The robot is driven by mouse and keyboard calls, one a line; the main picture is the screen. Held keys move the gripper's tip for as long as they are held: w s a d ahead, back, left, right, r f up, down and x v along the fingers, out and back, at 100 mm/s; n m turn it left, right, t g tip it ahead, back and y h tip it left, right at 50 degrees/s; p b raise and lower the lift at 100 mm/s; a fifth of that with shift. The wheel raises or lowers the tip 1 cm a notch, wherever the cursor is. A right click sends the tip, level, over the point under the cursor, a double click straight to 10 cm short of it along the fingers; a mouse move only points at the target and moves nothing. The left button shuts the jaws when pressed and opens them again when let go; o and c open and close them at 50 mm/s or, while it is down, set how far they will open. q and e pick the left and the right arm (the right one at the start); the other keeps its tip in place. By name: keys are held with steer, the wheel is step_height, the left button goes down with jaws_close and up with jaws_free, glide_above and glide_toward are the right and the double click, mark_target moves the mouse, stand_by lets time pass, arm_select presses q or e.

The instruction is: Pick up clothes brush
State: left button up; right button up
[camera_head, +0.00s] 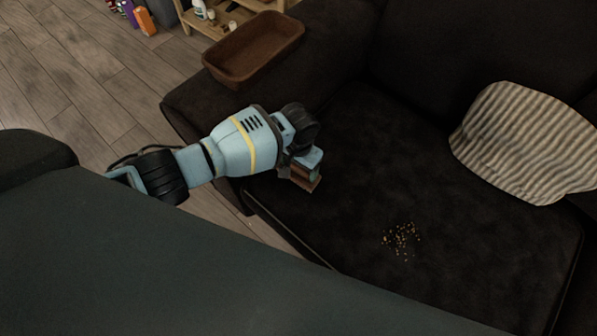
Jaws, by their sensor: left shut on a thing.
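My left gripper (308,176) is over the left part of the dark sofa seat (370,150). It is shut on a brown, wooden-looking piece, the clothes brush (306,182), of which only a small part shows beneath the fingers. The rest of the brush is hidden by the gripper. I cannot tell whether the brush still touches the seat. My right gripper does not show.
A patch of yellowish crumbs (401,240) lies on the seat. A striped cushion (525,143) rests at the right. A brown tray (254,49) sits on the sofa's left armrest. A wooden shelf (230,14) with bottles stands behind.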

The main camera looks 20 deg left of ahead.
mark_target(300, 170)
arm_select(q)
steer(key=shift+c, duration=0.7)
steer(key=shift+r, duration=0.1)
steer(key=shift+r, duration=0.5)
step_height(300, 170, up, 2)
steer(key=shift+r+p, duration=0.15)
steer(key=shift+p, duration=0.55)
steer(key=shift+s+d+r, duration=0.2)
steer(key=shift+s+d, duration=0.25)
steer(key=shift+s, duration=0.05)
steer(key=s+d+r+p, duration=0.1)
steer(key=s+d+p, duration=0.2)
steer(key=s+d, duration=0.6)
steer(key=shift+s+d, duration=0.2)
steer(key=shift+s, duration=0.95)
